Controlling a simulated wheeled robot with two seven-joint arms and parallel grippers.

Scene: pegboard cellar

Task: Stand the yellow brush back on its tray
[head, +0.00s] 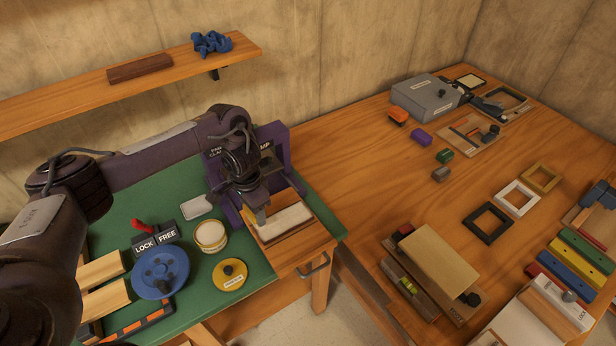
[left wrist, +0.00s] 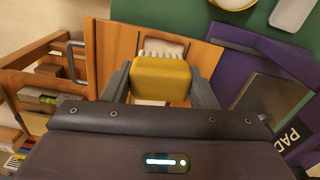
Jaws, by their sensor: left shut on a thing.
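The yellow brush (left wrist: 160,78) is between the two fingers of my left gripper (left wrist: 162,88) in the left wrist view, with pale bristles (left wrist: 163,46) showing past its far edge. In the head view my left gripper (head: 262,214) points down over a wooden tray (head: 306,233) with a white surface in it, at the front edge of the green mat. The gripper and arm hide the brush there. I cannot tell whether the brush touches the tray. My right gripper is not in view.
A purple clamp frame (head: 277,140) stands close behind my left gripper. A white-topped tin (head: 210,235), a yellow round lid (head: 230,274) and a blue handwheel (head: 160,272) sit to its left. The bench's middle right is clear around several small blocks.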

